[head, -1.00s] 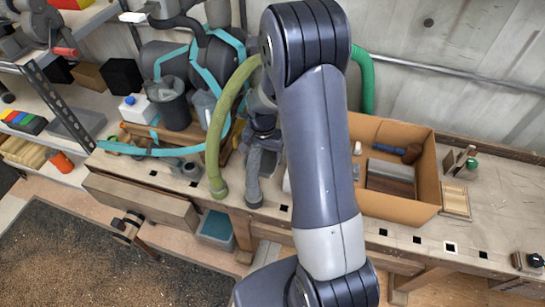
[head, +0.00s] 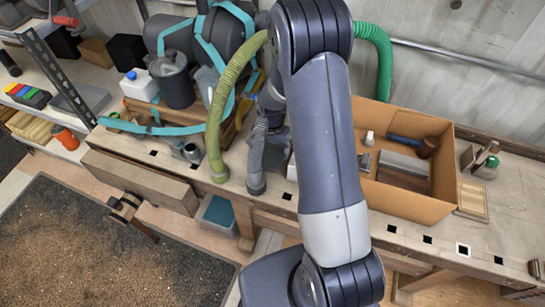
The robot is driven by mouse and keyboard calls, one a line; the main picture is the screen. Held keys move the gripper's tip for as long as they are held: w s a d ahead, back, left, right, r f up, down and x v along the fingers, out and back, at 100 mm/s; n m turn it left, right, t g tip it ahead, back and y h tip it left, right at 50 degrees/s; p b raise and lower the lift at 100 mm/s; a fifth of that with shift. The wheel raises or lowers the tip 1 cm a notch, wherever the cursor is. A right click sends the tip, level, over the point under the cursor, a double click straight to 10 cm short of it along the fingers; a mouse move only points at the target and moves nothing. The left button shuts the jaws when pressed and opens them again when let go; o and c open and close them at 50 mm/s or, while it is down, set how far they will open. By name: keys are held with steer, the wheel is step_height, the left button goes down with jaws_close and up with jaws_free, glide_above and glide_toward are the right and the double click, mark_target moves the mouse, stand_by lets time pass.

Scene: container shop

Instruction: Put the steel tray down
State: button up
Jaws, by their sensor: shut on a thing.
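A flat, light grey metallic piece (head: 403,162) lies inside the open cardboard box (head: 420,207) on the workbench, right of my arm. I cannot tell whether it is the steel tray. A dark grey flat tray (head: 80,100) lies on the shelf at the left.
The workbench (head: 415,225) runs across the view, with a green hose (head: 218,140) and a grey hose (head: 256,160) left of my arm. A mallet-like tool (head: 408,142) lies in the box. A wooden block (head: 472,197) sits right of it. The bench's right end is mostly clear.

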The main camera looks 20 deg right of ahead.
mark_target(272, 154)
steer(key=shift+f+b, duration=0.8)
steer(key=shift+f, duration=0.95)
steer(key=shift+f, duration=0.15)
steer(key=o, duration=0.9)
steer(key=shift+o, duration=0.2)
step_height(272, 154, up, 12)
steer(key=shift+r+b, duration=0.2)
steer(key=shift+b, duration=0.25)
